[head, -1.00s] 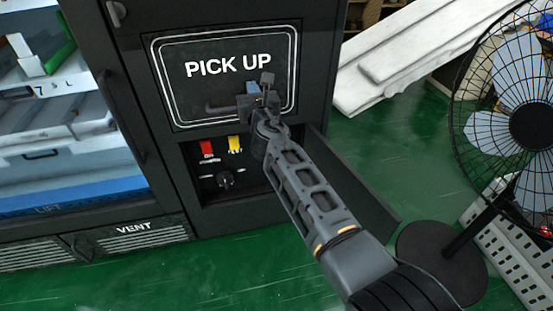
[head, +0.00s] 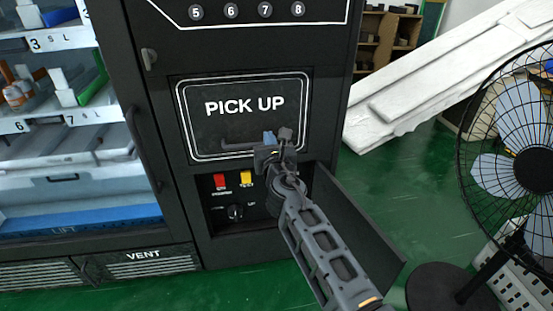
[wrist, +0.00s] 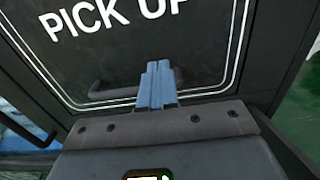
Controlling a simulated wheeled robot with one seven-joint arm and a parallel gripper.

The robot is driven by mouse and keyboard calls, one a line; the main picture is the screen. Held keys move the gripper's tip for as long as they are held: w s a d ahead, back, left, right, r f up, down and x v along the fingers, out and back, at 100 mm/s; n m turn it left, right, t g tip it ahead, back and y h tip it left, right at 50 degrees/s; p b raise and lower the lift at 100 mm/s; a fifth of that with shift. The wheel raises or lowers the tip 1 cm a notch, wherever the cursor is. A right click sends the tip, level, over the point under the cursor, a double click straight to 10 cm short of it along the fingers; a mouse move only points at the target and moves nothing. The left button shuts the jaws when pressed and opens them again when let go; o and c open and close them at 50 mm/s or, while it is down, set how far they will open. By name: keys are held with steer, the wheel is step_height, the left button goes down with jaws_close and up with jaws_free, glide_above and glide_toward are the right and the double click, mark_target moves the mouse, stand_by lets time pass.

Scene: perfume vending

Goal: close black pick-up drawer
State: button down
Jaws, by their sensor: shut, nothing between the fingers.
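The black pick-up drawer (head: 230,126) has white "PICK UP" lettering and a white double outline. Its front looks level with the machine face around it; any small gap is too fine to tell. Its dark bar handle (head: 238,146) runs along the lower part and also shows in the wrist view (wrist: 98,94). My gripper (head: 268,137) is shut and empty, its blue fingers together. It is in front of the drawer's lower right part, to the right of the handle's left end. In the wrist view the fingertips (wrist: 158,68) point at the drawer front; contact is unclear.
Below the drawer is an open recess with a red switch (head: 219,181), a yellow switch (head: 246,178) and a black knob (head: 235,212). Its black door (head: 355,225) stands swung out at the right, beside my arm. A fan (head: 530,165) stands further right. Green floor is clear in front.

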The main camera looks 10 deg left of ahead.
steer(key=s+d+f+m+g+p, duration=0.15)
steer(key=s+d+f+m, duration=0.4)
steer(key=s, duration=0.75)
steer(key=s+d+f+m+h+p, duration=0.1)
steer(key=s+d+f+m+p, duration=0.1)
steer(key=s+d+m, duration=0.8)
steer(key=s+d+f+m+g+p, duration=0.1)
steer(key=s+f+m, duration=0.3)
steer(key=s, duration=1.3)
steer(key=s+d+r+m+h, duration=0.1)
steer(key=s+d+r+m, duration=0.3)
steer(key=s+r+m, duration=0.2)
steer(key=s+d+r+m+h, duration=0.1)
steer(key=s+d+r+m, duration=0.4)
steer(key=s+m, duration=0.2)
steer(key=s+d+r+m+h+p, duration=0.1)
steer(key=s+d+r+m, duration=0.3)
steer(key=s, duration=0.6)
step_height(320, 180, up, 3)
steer(key=m+h, duration=0.1)
steer(key=m, duration=0.1)
steer(key=shift+s+d+f+m, duration=0.15)
steer(key=shift+s+m, duration=0.1)
steer(key=shift+m, duration=0.1)
